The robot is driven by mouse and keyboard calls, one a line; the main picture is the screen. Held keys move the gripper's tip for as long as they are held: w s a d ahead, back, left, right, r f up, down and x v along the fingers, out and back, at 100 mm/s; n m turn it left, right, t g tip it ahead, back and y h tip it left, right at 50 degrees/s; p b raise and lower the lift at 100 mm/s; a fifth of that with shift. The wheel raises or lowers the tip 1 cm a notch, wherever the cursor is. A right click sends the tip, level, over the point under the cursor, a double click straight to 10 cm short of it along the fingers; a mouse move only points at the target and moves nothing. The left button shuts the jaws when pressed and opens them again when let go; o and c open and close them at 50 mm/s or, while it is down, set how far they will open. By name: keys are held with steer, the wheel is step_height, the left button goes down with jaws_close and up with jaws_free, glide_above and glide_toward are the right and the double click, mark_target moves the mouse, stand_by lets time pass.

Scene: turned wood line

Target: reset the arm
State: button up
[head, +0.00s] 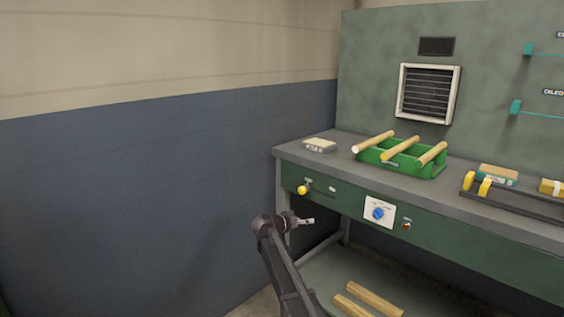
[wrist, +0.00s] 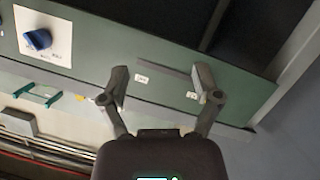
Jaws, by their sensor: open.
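My arm (head: 285,262) reaches up from the bottom of the head view, in front of the workbench's left end. My gripper (wrist: 163,84) shows in the wrist view with its two fingers spread apart and nothing between them. In the head view the gripper (head: 303,221) is small and sits below the bench top, near the green front panel (head: 340,201). In the wrist view that panel (wrist: 150,55) lies behind the fingers, seen at a tilt. I cannot tell how far the fingertips are from it.
The panel carries a blue knob (head: 378,213) and a yellow knob (head: 303,189). Rods (head: 374,299) lie on the lower shelf. Blue-grey wall stands left.

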steer(key=s+d+f+n+g+y, duration=0.1)
steer(key=s+d+f+g+y, duration=0.3)
steer(key=s, duration=0.6)
steer(key=s+d+f+n+g+y, duration=0.1)
steer(key=s+d+f+g, duration=0.1)
steer(key=s+d+f, duration=0.6)
steer(key=s+a+n+g+y, duration=0.2)
steer(key=s+y, duration=0.1)
steer(key=s, duration=0.7)
steer(key=s+a+n+g+y, duration=0.15)
steer(key=s+y, duration=0.25)
steer(key=s, duration=0.6)
step_height(320, 180, up, 33)
steer(key=p, duration=3.4)
steer(key=shift+d+f, duration=0.15)
steer(key=shift+d, duration=0.1)
